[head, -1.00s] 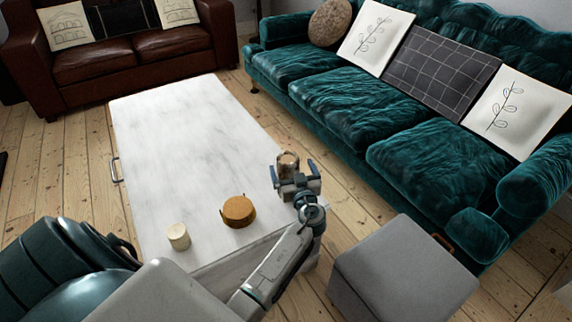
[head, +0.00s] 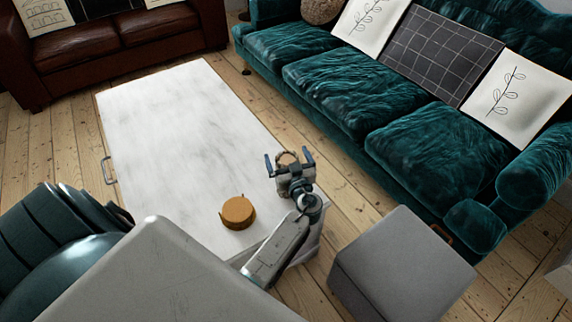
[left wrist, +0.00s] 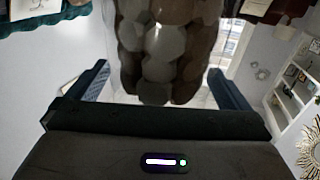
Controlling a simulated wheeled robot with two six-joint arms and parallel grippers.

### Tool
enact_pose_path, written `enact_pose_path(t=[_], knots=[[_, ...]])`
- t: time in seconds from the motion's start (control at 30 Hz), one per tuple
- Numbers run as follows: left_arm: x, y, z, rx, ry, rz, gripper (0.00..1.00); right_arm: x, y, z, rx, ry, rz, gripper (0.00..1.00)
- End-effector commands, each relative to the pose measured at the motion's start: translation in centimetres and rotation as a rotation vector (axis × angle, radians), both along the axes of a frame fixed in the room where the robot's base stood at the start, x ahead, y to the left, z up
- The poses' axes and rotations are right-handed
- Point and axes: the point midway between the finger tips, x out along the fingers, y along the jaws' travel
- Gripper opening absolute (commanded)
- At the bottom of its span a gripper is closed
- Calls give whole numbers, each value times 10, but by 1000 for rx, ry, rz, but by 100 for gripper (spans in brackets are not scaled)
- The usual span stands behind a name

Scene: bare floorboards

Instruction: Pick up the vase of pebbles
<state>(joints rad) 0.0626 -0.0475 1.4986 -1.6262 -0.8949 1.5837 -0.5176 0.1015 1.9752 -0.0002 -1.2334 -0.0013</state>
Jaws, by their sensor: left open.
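The vase of pebbles (head: 286,158) stands near the right edge of the white marble-topped coffee table (head: 180,130). In the head view only its rounded top shows; my gripper hides the rest. In the left wrist view the vase (left wrist: 160,45) fills the top middle, with grey and brown pebbles. My left gripper (head: 289,157) is open, with one blue finger on each side of the vase. In the left wrist view a gap shows between the vase and each finger of the gripper (left wrist: 158,72). My right gripper is not in view.
A round orange-brown container (head: 238,212) sits on the table near its front. A grey ottoman (head: 400,265) stands to the right of the table. A teal sofa (head: 400,110) runs along the right and a brown leather sofa (head: 110,55) is at the back.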

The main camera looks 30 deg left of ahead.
Motion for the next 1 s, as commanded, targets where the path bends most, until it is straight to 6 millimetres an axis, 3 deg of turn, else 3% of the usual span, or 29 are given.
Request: enact_pose_path(t=[0.37,0.8,1.0], knots=[[-2,-1,-1,0,1,1,98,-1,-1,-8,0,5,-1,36],[-2,-1,0,-1,1,1,12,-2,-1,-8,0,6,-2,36],[-1,0,4,3,-6,2,11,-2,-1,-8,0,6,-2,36]])
